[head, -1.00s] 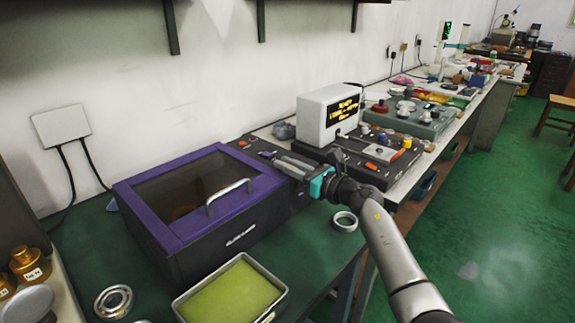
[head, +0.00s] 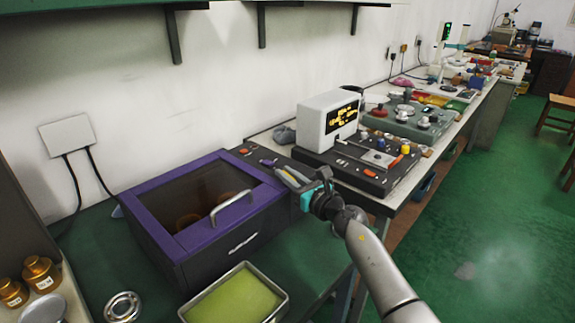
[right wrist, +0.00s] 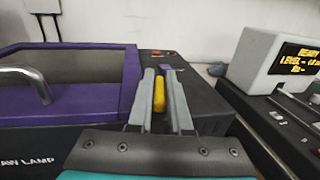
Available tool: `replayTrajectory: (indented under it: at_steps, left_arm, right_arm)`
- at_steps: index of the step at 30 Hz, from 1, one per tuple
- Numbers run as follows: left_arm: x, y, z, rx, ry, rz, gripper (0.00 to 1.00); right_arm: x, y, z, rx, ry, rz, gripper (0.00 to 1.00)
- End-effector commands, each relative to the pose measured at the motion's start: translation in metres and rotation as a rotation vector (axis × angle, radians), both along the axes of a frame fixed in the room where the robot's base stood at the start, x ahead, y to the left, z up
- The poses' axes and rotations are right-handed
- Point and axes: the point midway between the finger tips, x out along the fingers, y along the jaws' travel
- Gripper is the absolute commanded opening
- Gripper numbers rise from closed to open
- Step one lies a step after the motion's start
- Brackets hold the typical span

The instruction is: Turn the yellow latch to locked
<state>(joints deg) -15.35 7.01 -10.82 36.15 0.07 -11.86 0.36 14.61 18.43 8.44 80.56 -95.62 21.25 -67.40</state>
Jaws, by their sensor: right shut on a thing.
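The yellow latch (right wrist: 159,94) shows in the right wrist view as a narrow upright bar between my grey fingers. It is on the dark right-hand end of the purple-and-black lamp box (right wrist: 68,121), beside the purple lid. My right gripper (right wrist: 159,74) is shut on the latch, one finger on each side. In the head view my right gripper (head: 287,174) reaches in from the right to the box (head: 208,267); its fingers hide most of the latch there. A small purple piece lies just beyond the fingertips. My left gripper is not in view.
A white display unit (head: 330,118) on a black console stands to the right of the box. A green-filled tray (head: 236,300) and a metal ring (head: 123,307) are in front. Wall behind.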

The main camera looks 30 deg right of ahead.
Motion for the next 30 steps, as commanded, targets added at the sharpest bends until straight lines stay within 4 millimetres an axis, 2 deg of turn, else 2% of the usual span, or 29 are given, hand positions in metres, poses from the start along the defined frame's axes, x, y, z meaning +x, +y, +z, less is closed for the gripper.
replayTrajectory:
  at_steps: [1, 6, 9, 18, 30]
  left_arm:
    - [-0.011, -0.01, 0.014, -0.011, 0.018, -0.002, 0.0]
    - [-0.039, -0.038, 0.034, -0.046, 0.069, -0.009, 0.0]
    - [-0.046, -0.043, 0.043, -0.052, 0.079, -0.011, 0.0]
    - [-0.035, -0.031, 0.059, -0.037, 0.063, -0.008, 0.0]
    - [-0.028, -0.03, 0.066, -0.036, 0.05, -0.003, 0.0]
  right_arm:
    - [-0.001, 0.002, 0.005, 0.002, 0.004, -0.033, 0.0]
    - [0.0, 0.004, 0.005, 0.003, 0.005, -0.156, 0.0]
    - [0.0, 0.004, 0.003, 0.009, 0.004, -0.223, 0.0]
    - [0.0, 0.004, 0.001, -0.001, 0.004, -0.377, 0.0]
    - [0.0, 0.004, 0.0, 0.001, 0.002, -0.465, 0.0]
